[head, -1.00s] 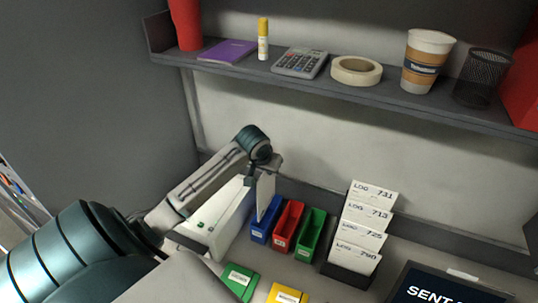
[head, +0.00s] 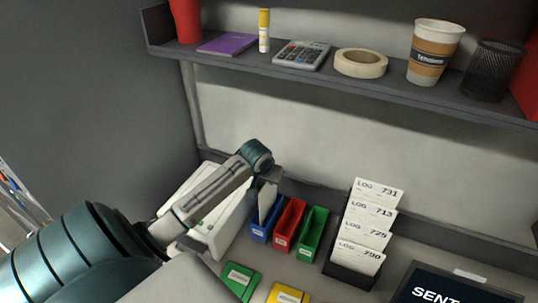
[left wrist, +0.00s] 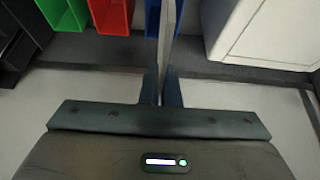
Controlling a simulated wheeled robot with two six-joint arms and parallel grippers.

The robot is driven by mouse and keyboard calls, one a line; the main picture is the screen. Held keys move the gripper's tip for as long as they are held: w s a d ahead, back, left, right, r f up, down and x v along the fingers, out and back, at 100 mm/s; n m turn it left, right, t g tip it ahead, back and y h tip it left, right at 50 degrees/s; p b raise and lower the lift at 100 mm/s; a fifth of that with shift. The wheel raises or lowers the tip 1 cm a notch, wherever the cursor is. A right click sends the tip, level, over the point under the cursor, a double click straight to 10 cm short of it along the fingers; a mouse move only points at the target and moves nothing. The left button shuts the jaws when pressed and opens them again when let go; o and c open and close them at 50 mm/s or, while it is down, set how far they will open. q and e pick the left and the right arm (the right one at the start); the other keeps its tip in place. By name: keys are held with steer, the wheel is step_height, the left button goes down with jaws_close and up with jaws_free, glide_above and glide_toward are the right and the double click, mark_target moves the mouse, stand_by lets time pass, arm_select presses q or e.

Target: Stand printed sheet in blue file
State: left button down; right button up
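A blue file (head: 259,233) stands upright on the counter at the left end of a row beside a red file (head: 284,234) and a green file (head: 309,239). My left gripper (head: 268,183) is above the blue file, shut on a thin white printed sheet (head: 266,203) held upright. In the head view the sheet's lower edge overlaps the top of the blue file; I cannot tell whether it is inside. My right gripper is not in view.
A white printer-like box (head: 218,232) stands close left of the blue file. A rack of LOG cards (head: 352,272) stands right of the green file. Green (head: 240,279) and yellow (head: 287,294) items lie in front. A loaded shelf (head: 400,94) runs above.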

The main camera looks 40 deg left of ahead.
arm_select(q)
steer(key=c, duration=2.1)
jaws_free()
steer(key=o, duration=0.5)
steer(key=shift+r, duration=0.1)
steer(key=b+v, duration=0.2)
steer(key=v, duration=0.7)
steer(key=shift+s+r+b, duration=0.1)
steer(key=shift+s+b, duration=0.05)
steer(key=shift+b, duration=0.2)
steer(key=shift+s+d+r, duration=0.2)
steer(key=shift+s+r, duration=0.1)
steer(key=shift+r, duration=0.35)
steer(key=shift+f, duration=0.1)
